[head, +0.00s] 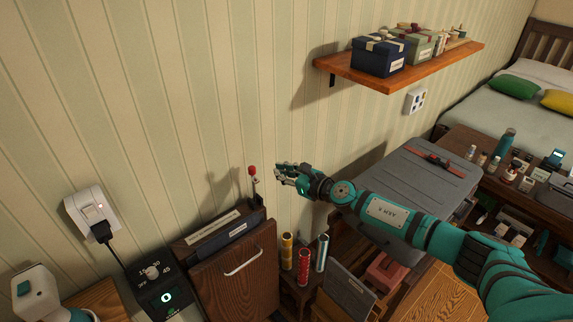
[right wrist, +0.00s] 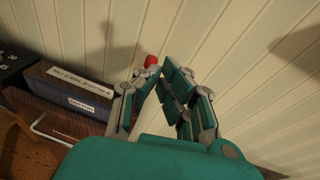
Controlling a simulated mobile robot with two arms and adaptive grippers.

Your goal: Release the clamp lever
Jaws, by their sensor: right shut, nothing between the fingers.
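The clamp lever (head: 252,171) has a red knob on a thin upright metal stem and stands at the right rear edge of the wooden cabinet, by the wall. Its red knob also shows in the right wrist view (right wrist: 151,61), just beyond and left of the fingertips. My right gripper (head: 279,173) reaches in from the right and points at the lever. Its fingers are shut and empty, with a small apparent gap to the knob in the head view. Whether they touch it is hard to tell. The lever's base is partly hidden. My left gripper is not in view.
The wooden cabinet (head: 238,285) carries a labelled box (head: 218,236). A dial unit (head: 160,290) stands at its left. Several coloured cylinders (head: 304,266) stand at its right. A grey case (head: 405,180) lies under my right arm. A wall shelf (head: 430,72) hangs above.

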